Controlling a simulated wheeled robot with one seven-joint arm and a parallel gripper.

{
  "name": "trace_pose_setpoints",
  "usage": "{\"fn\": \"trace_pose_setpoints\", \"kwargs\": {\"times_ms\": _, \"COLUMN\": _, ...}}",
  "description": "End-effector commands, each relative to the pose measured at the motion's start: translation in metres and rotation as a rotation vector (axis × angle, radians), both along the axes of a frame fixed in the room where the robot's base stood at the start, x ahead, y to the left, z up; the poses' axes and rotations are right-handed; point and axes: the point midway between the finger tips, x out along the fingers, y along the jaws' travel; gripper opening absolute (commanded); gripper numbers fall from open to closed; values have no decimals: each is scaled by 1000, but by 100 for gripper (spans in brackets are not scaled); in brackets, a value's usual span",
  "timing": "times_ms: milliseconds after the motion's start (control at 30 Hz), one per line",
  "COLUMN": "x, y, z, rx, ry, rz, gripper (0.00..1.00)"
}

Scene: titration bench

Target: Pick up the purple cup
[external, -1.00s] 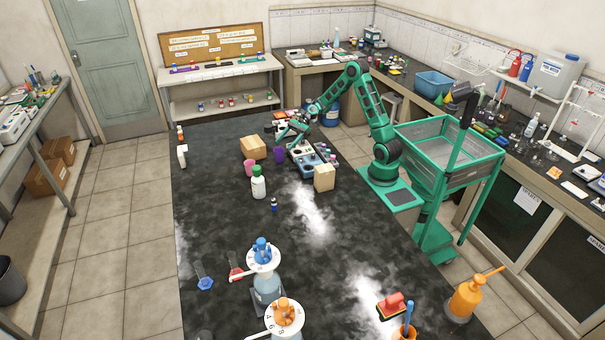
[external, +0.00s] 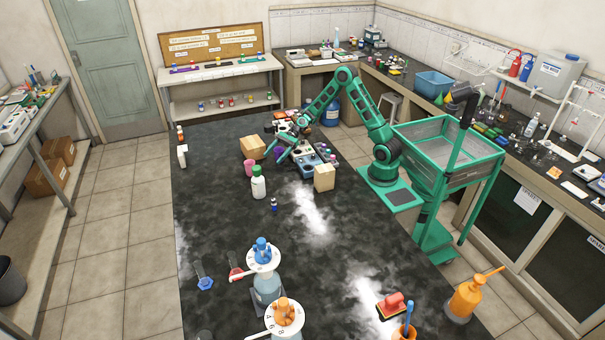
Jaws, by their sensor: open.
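The purple cup (external: 279,153) stands on the dark bench, left of the rack, and is partly hidden by my gripper. My gripper (external: 277,157) is open and low over the bench, with its fingers at the purple cup. From this distance I cannot tell whether the fingers touch the cup or stand around it.
A pink cup (external: 248,168) and a wooden block (external: 253,147) stand close on the left. A white bottle with a green cap (external: 258,187) is in front. A rack (external: 309,160) and another wooden block (external: 324,178) stand on the right.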

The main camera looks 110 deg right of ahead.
Motion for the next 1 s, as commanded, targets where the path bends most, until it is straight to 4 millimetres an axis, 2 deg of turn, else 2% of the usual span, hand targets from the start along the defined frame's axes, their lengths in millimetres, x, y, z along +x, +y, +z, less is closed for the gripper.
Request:
{"fn": "trace_pose_setpoints", "kwargs": {"times_ms": 167, "x": 0, "y": 0, "z": 0, "rx": 0, "ry": 0, "rz": -1, "gripper": 67}}
{"fn": "trace_pose_setpoints", "kwargs": {"times_ms": 300, "x": 0, "y": 0, "z": 0, "rx": 0, "ry": 0, "rz": -1, "gripper": 36}}
{"fn": "trace_pose_setpoints", "kwargs": {"times_ms": 367, "x": 0, "y": 0, "z": 0, "rx": -1, "ry": 1, "rz": -1, "gripper": 23}}
{"fn": "trace_pose_setpoints", "kwargs": {"times_ms": 767, "x": 0, "y": -1, "z": 4, "rx": -2, "ry": 0, "rz": -1, "gripper": 24}}
{"fn": "trace_pose_setpoints", "kwargs": {"times_ms": 867, "x": 0, "y": -1, "z": 12, "rx": -2, "ry": 0, "rz": 0, "gripper": 24}}
{"fn": "trace_pose_setpoints", "kwargs": {"times_ms": 1000, "x": 0, "y": -1, "z": 33, "rx": -5, "ry": -2, "rz": -1, "gripper": 24}}
